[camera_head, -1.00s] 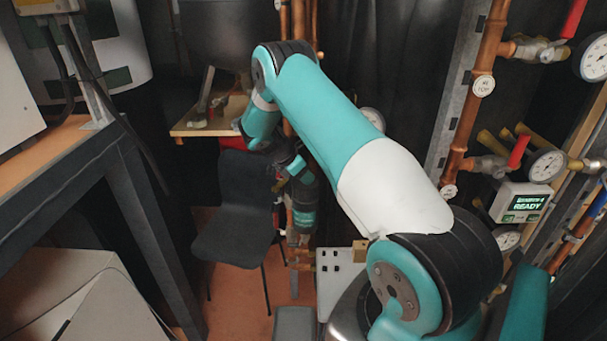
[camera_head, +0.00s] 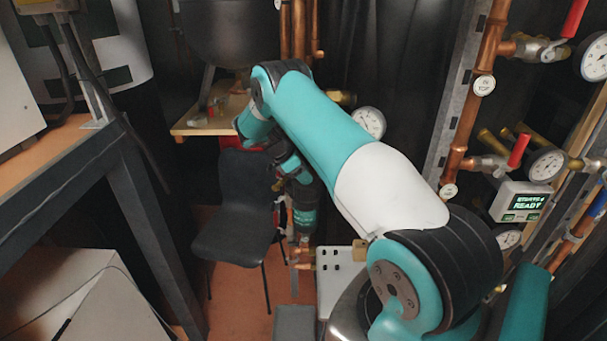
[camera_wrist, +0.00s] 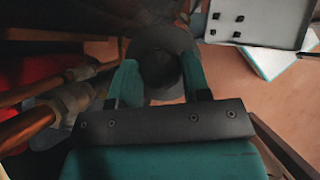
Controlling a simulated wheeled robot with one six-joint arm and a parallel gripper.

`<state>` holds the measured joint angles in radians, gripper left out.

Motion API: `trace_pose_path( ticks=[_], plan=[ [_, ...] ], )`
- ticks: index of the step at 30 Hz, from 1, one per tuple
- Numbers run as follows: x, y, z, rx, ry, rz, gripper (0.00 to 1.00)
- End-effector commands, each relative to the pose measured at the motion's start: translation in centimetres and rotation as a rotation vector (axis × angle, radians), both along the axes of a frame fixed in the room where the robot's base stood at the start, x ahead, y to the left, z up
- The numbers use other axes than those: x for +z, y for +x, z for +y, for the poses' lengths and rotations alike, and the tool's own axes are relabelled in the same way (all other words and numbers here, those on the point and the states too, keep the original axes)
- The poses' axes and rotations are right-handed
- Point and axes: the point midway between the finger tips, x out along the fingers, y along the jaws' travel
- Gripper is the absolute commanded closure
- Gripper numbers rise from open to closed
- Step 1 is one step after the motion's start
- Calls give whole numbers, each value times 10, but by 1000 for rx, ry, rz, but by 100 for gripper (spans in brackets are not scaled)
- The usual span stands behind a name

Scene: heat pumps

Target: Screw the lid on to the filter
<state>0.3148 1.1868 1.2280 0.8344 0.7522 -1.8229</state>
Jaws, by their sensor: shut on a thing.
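My gripper (camera_wrist: 160,82) has its teal fingers on both sides of a dark grey round piece, which looks like the lid (camera_wrist: 163,62), and is shut on it. In the head view, my gripper (camera_head: 290,165) is small, dark and partly behind my arm, so the lid cannot be made out there. Just below it stands an upright dark cylinder with a teal band, which looks like the filter (camera_head: 304,212). The gripper is above the filter's top. I cannot tell whether lid and filter touch or how far the thread is engaged.
Copper pipes and fittings (camera_wrist: 48,112) run close on the left of the wrist view. A black chair (camera_head: 235,205) stands left of the filter, and a wooden shelf (camera_head: 205,125) is behind it. A white panel (camera_head: 335,262) is at lower right. Gauges and valves (camera_head: 545,165) line the right.

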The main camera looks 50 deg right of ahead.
Motion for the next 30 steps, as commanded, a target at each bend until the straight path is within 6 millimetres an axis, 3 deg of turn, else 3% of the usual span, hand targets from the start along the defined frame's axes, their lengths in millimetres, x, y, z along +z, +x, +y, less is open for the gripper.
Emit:
trace_pose_path(
  ticks=[7, 22, 23, 24, 26, 30],
  plan=[
    [2, 2, -2, -214, 0, -2, 85],
    [1, 2, -2, -299, -2, -2, 85],
    [1, 2, -2, -299, -2, -2, 52],
    [1, 2, -2, -298, -1, -1, 43],
    [1, 2, -2, -298, -1, -1, 29],
    [1, 2, -2, -297, -1, -1, 27]
  ],
)
